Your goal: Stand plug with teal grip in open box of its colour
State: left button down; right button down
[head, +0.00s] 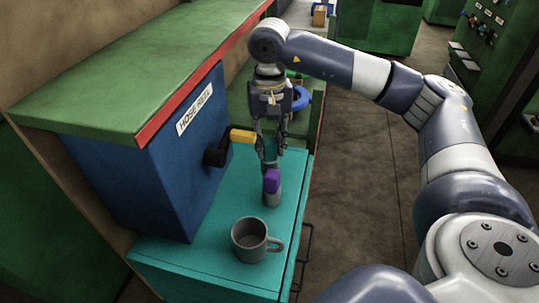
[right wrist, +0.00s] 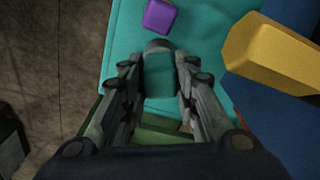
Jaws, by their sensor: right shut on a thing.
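My right gripper (head: 269,158) points down over the teal cabinet top (head: 215,245). It is shut on the plug with the teal grip (right wrist: 159,75), whose grip sits between the two fingers in the right wrist view. A rounded grey end (right wrist: 158,45) shows beyond the grip. In the head view the fingers partly hide the teal grip (head: 268,150). A purple-topped piece (head: 271,180) with a grey lower part is just below the fingertips; its purple part also shows in the right wrist view (right wrist: 160,15). I cannot make out an open teal box. My left gripper is not in view.
A grey mug (head: 250,240) stands near the front of the cabinet top. A blue hose reel box (head: 150,155) rises at the left, with a yellow handle (head: 242,136) sticking out close to my gripper. A blue ring (head: 302,97) lies behind it.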

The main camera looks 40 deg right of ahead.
aim_at(269, 158)
jog(key=shift+f, duration=0.65)
notch_tip(269, 158, down, 3)
jog(key=shift+f+p, duration=0.15)
jog(key=shift+p, duration=0.25)
jog(key=shift+f, duration=0.2)
jog(key=c, duration=1.7)
grip_release()
jog(key=shift+f, duration=0.15)
jog(key=o, duration=0.5)
jog(key=shift+c, duration=0.2)
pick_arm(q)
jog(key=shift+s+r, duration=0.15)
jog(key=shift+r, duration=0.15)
